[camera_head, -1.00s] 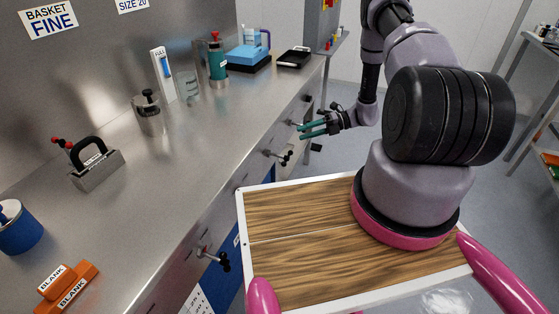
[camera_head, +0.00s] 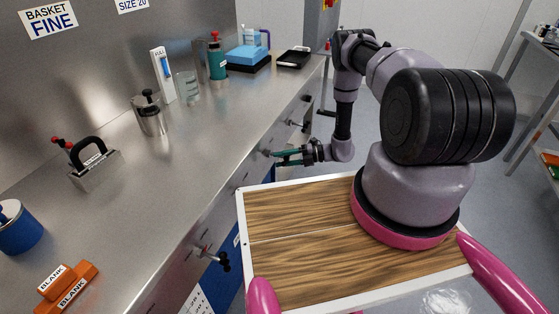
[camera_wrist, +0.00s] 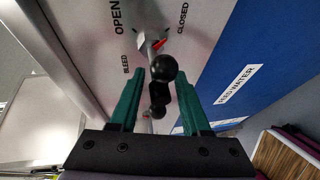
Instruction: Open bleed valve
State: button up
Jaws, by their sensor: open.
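The bleed valve (camera_wrist: 148,45) is on a steel panel in the wrist view, between the words OPEN and CLOSED and near the label BLEED. Its red pointer is on the CLOSED side. Its black-knobbed handle (camera_wrist: 163,68) shows between the two teal fingers of my gripper (camera_wrist: 160,78), with a gap on each side. I cannot tell how deep the handle sits between them. In the head view my gripper (camera_head: 277,157) is open at the counter front, and it mostly hides the valve there.
A blue panel marked FEED WATER (camera_wrist: 237,83) lies right of the valve in the wrist view. Another valve handle (camera_head: 213,256) juts from the counter front nearer me, and one (camera_head: 297,124) farther off. My wooden deck's edge is close below the gripper.

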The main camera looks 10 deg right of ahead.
jog(key=shift+w+a+f, duration=0.1)
jog(key=shift+a+f, duration=0.05)
jog(key=shift+a, duration=0.4)
grip_shut()
